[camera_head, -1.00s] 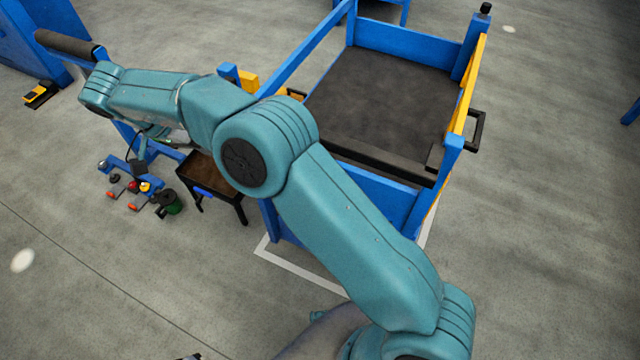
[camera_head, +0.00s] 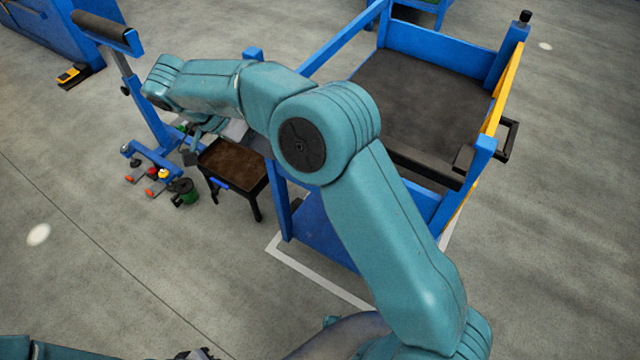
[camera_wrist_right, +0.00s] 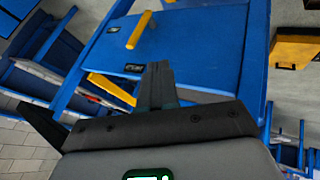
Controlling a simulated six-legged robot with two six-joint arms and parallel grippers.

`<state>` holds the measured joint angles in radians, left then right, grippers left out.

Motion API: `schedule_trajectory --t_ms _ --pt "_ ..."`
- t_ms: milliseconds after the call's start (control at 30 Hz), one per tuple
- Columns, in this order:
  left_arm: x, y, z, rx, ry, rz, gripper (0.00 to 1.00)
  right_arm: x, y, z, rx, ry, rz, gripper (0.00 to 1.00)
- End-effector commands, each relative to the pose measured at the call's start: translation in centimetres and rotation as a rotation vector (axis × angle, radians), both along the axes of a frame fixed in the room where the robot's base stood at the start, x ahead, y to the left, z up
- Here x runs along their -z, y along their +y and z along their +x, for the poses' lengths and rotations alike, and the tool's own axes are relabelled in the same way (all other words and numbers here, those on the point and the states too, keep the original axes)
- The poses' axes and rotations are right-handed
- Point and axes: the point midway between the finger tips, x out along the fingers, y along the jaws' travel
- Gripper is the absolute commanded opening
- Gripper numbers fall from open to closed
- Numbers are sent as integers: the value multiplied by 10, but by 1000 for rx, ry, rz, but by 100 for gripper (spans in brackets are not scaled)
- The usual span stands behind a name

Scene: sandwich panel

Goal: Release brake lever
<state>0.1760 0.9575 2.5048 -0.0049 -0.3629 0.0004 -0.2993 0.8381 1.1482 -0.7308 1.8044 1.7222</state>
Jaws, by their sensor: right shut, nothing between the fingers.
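In the right wrist view a short yellow lever (camera_wrist_right: 139,30) stands out from a blue panel (camera_wrist_right: 205,55), with a small dark label beside it. I cannot tell for certain that it is the brake lever. My right gripper (camera_wrist_right: 157,70) is shut and empty, its dark fingers in front of the panel and below the lever in the picture, apart from it. In the head view my right arm reaches across to the left and hides the lever; its gripper is not clear there. A dark end of my left arm (camera_head: 195,353) shows at the bottom edge; its jaws cannot be made out.
A blue cart frame (camera_head: 440,52) with a dark bed stands right of my arm. A dark tray stand (camera_head: 233,165), a green can (camera_head: 184,192) and a blue post stand (camera_head: 150,110) are close on the left. Grey floor is clear at lower left.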

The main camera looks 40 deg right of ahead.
Motion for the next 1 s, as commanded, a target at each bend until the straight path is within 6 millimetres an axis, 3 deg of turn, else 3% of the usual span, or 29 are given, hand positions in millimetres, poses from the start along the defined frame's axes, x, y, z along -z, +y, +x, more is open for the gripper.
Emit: schedule_trajectory --t_ms 533,800,1000 --pt "21 0 0 0 0 0 0 97 -65 -37 3 3 0 0" --pt "22 0 0 0 0 0 0 93 -77 -68 0 0 0 0" --pt "22 0 0 0 0 0 0 94 -79 -72 0 -1 1 0"
